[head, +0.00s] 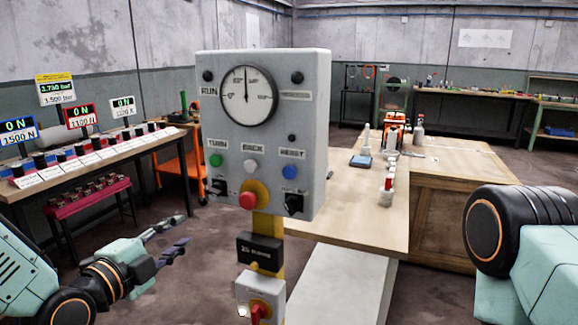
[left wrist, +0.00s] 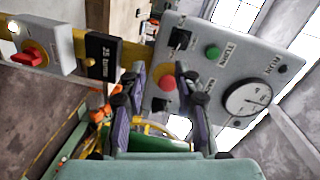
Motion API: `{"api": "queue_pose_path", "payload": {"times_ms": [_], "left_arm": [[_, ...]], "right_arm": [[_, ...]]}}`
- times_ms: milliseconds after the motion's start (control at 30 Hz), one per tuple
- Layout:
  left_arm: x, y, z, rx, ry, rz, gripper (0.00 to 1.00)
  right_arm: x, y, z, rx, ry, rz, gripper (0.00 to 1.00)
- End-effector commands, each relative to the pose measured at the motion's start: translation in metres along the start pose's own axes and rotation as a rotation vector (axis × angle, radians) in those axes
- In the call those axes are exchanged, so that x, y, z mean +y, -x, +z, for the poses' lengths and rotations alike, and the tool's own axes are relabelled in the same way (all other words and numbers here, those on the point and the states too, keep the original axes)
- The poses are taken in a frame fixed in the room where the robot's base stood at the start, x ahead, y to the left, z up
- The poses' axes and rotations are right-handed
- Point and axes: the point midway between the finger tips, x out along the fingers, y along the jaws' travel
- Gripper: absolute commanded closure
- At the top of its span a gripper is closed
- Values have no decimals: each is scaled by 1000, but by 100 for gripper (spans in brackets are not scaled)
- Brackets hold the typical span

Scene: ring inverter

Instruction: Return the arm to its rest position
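My left gripper (head: 176,240) comes in from the lower left in the head view, its fingers apart and nothing between them. It is left of the yellow post of the grey control panel (head: 225,130), apart from it. In the left wrist view the gripper's two fingers (left wrist: 160,100) stand spread in front of the panel (left wrist: 205,45). The red button (left wrist: 167,82) shows between them. My right arm (head: 530,260) shows at the lower right of the head view; its gripper is out of the picture.
A red-handled switch box (head: 272,290) sits low on the panel's post. A bench (head: 110,152) with weights and number displays stands at left. A wooden workbench (head: 350,220) is behind the panel at right. Open floor (head: 215,265) lies between the left bench and the panel.

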Motion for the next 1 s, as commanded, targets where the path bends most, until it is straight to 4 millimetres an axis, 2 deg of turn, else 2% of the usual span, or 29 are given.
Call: {"api": "queue_pose_path", "payload": {"times_ms": [167, 333, 467, 567, 600, 733, 800, 900, 1000], "left_arm": [[36, 6, 10, -100, 401, 121, 68], [96, 24, 17, -270, 779, 259, 68], [154, 51, 20, -464, 1053, 360, 68], [206, 84, 20, -661, 1246, 429, 68], [226, 100, 20, -750, 1313, 453, 68], [288, 160, 15, -1046, 1460, 510, 68], [316, 196, 10, -1192, 1485, 540, 68], [348, 243, 2, -1336, 1441, 610, 68], [369, 278, -7, -1402, 1379, 687, 68]], "right_arm": [[0, 0, 0, 0, 0, 0, 60], [0, 0, 0, 0, 0, 0, 60], [0, 0, 0, 0, 0, 0, 60], [0, 0, 0, 0, 0, 0, 60], [0, 0, 0, 0, 0, 0, 60], [0, 0, 0, 0, 0, 0, 60], [0, 0, 0, 0, 0, 0, 60], [0, 0, 0, 0, 0, 0, 60], [0, 0, 0, 0, 0, 0, 60]]}}
